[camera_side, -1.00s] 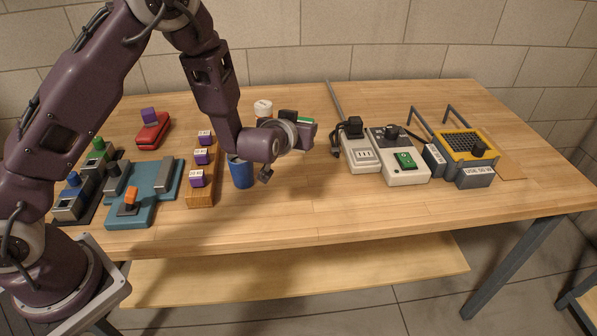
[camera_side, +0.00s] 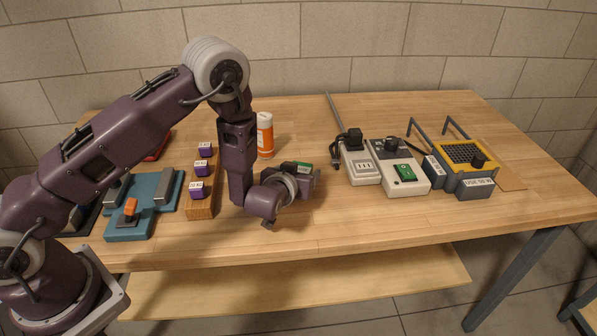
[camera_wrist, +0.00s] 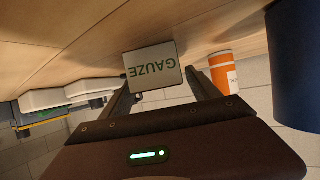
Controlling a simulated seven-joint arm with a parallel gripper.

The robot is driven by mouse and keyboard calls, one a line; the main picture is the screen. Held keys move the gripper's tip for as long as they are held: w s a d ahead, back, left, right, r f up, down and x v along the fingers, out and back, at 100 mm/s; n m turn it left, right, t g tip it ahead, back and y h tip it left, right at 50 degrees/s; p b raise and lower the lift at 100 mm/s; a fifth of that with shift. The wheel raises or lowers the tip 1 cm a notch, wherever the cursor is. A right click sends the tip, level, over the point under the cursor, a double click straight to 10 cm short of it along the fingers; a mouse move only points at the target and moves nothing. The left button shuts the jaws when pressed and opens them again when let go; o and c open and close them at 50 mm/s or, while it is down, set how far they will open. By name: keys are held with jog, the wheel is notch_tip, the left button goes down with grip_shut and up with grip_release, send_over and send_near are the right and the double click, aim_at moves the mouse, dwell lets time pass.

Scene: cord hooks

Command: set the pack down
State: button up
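The pack is a white block with green "GAUZE" lettering (camera_wrist: 153,66), upside down in the wrist view. My gripper (camera_wrist: 160,78) has one finger on each side of it, and both fingertips appear to touch its sides. In the side view my gripper (camera_side: 312,182) is low over the wooden table (camera_side: 380,218), left of the power strip. The pack cannot be made out clearly there, because my gripper covers most of it. I cannot tell whether its underside touches the table.
A blue cup (camera_wrist: 296,65) is close by. The front table is clear.

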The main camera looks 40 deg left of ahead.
jog(key=shift+r, duration=0.25)
jog(key=v, duration=1.2)
jog(key=shift+f, duration=0.1)
jog(key=s+d+r+m+g+h, duration=0.1)
jog(key=s+d+r+g+h, duration=0.2)
jog(key=r, duration=0.5)
jog(key=s+r+m+h, duration=0.1)
jog(key=s+r+h, duration=0.3)
jog(key=r, duration=0.5)
jog(key=s+a+r+m+g+y, duration=0.1)
jog(key=s+a, duration=0.2)
jog(key=s, duration=0.7)
jog(key=s+a+r+m+g+y, duration=0.1)
jog(key=s+a+r+g, duration=0.1)
jog(key=s, duration=0.9)
jog(key=shift+a, duration=0.85)
